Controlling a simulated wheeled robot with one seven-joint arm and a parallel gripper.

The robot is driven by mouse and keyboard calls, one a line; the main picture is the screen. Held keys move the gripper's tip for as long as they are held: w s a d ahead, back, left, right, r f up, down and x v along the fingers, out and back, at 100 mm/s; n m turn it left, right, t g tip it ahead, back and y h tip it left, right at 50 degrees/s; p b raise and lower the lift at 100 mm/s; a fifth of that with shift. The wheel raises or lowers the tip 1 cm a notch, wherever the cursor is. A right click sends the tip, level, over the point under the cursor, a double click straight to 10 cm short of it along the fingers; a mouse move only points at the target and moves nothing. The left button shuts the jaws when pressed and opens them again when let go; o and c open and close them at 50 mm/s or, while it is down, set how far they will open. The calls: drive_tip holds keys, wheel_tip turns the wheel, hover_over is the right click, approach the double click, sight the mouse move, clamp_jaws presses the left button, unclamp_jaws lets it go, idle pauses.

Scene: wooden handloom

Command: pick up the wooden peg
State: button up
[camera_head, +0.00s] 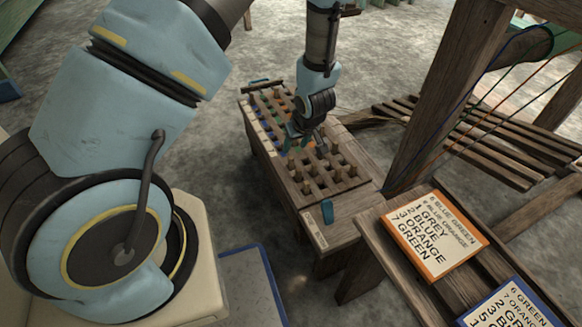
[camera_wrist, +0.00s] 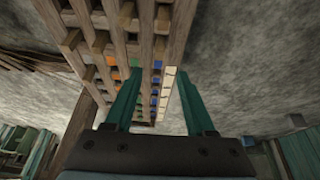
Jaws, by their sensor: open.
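Several wooden pegs stand in the slotted top of a wooden box, one of them near its front right (camera_head: 352,171). In the wrist view a peg (camera_wrist: 162,18) shows beyond my fingertips, with others to its left. I cannot tell which peg is the one named. My gripper (camera_head: 303,138) is over the middle of the box and hides some slots. In the wrist view my gripper (camera_wrist: 158,80) has its two teal fingers apart, with no peg visibly held between them.
The slotted box (camera_head: 345,203) has coloured slots at its far end and a pale labelled strip along one side. An orange-edged sign (camera_head: 432,235) and a blue-edged sign (camera_head: 510,308) lie at the right. A loom post (camera_head: 440,90) rises right of the box.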

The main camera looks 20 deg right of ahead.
sight(291, 158)
drive_tip(key=b+x, duration=0.3)
drive_tip(key=x, duration=0.6)
drive_tip(key=shift+f, duration=0.4)
drive_tip(key=shift+s, duration=0.1)
clamp_jaws()
